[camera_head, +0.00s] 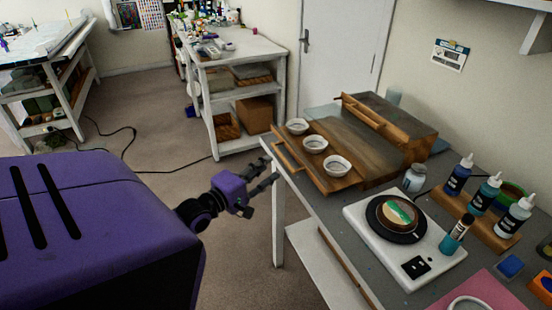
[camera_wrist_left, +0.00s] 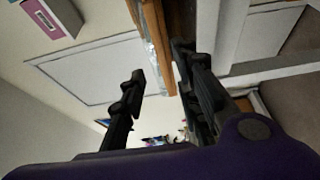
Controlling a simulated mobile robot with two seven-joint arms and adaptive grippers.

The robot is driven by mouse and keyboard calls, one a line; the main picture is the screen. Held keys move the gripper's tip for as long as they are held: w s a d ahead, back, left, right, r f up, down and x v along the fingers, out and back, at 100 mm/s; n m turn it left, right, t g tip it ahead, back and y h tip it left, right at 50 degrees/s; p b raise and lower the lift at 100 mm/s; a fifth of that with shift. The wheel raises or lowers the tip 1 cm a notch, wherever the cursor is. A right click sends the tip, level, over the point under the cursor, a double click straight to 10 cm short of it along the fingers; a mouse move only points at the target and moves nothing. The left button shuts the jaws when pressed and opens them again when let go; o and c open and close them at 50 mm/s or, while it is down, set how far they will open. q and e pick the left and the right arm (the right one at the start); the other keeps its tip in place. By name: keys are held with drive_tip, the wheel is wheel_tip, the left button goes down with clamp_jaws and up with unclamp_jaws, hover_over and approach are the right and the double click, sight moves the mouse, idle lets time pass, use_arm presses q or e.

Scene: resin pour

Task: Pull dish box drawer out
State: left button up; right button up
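The dish box (camera_head: 420,147) is a wooden box at the back of the grey table. A flat wooden drawer or tray (camera_head: 345,184) extends left from it with three white dishes on it, including a front dish (camera_head: 337,166). A wooden bar handle (camera_head: 287,158) is at its left end, by the table edge. My left gripper (camera_head: 267,172) is just left of this handle, fingers pointing toward it. In the left wrist view the gripper (camera_wrist_left: 160,68) is open, with a wooden edge (camera_wrist_left: 158,45) seen between its fingers; contact cannot be told. My right gripper is out of view.
A white scale (camera_head: 362,226) with a round dark plate, a glass jar (camera_head: 414,178) and several bottles (camera_head: 487,194) stand on the table to the right. A white shelf unit (camera_head: 232,90) stands behind. Floor left of the table is open, with a black cable (camera_head: 185,168).

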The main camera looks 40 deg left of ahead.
use_arm(q)
drive_tip(key=s, duration=0.5)
drive_tip(key=shift+w, duration=0.1)
idle(0.4)
drive_tip(key=s+d+f+m+g, duration=0.2)
drive_tip(key=s+d+f+m, duration=0.1)
drive_tip(key=f+m, duration=0.2)
drive_tip(key=s+d+f+m+g+p, duration=0.1)
drive_tip(key=s+d+f+m+g, duration=0.1)
drive_tip(key=s+d+f+m, duration=0.3)
drive_tip(key=s+d+f+m+g, duration=0.1)
drive_tip(key=f+m, duration=0.3)
drive_tip(key=f, duration=0.2)
drive_tip(key=s+d+f+m+g, duration=0.1)
drive_tip(key=s+d+f, duration=0.2)
drive_tip(key=s+d, duration=0.2)
drive_tip(key=s+d+f+m+g+p, duration=0.1)
drive_tip(key=s+d+f+m+g, duration=0.1)
drive_tip(key=s+d, duration=0.3)
drive_tip(key=s+d+f+m+g+p, duration=0.1)
drive_tip(key=s+d+f, duration=0.3)
drive_tip(key=d, duration=0.5)
drive_tip(key=shift+s, duration=0.7)
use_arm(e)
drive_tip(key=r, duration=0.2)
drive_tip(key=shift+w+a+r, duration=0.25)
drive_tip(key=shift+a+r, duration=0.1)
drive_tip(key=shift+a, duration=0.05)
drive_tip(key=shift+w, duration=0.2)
